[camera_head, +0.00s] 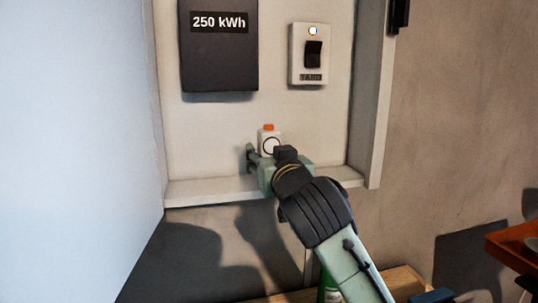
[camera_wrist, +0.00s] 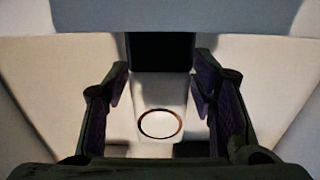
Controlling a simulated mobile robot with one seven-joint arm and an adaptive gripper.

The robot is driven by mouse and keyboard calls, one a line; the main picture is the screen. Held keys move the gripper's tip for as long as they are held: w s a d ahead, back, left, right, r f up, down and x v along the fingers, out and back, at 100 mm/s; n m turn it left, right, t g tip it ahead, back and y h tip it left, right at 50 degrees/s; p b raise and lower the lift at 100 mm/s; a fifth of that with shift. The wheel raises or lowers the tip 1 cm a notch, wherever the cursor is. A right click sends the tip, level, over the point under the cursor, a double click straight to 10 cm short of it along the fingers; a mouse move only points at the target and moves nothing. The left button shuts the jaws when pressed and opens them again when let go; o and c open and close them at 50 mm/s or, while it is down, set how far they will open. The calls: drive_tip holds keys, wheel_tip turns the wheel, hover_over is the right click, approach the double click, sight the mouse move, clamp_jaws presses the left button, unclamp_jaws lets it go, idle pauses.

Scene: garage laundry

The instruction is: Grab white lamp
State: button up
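The white lamp (camera_head: 268,142) is a small white block with an orange top and a dark ring on its front. It stands on the ledge of the wall recess, partly hidden by my gripper (camera_head: 266,158). In the wrist view, a white body with a ring (camera_wrist: 160,92), which looks like the lamp, is between the two fingers of my gripper (camera_wrist: 161,80). The fingers are open, one on each side, with a narrow gap seeming to show at both sides. I cannot tell whether either finger touches it.
A dark box marked 250 kWh (camera_head: 219,50) and a white switch panel (camera_head: 310,55) are on the wall above. The recess has a bottom ledge (camera_head: 212,190) and a right side wall (camera_head: 369,95). A pale panel (camera_head: 70,120) fills the left. A reddish-brown surface (camera_head: 515,248) is at lower right.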

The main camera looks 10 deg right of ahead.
drive_tip(key=c, duration=1.1)
drive_tip(key=shift+s+r, duration=0.1)
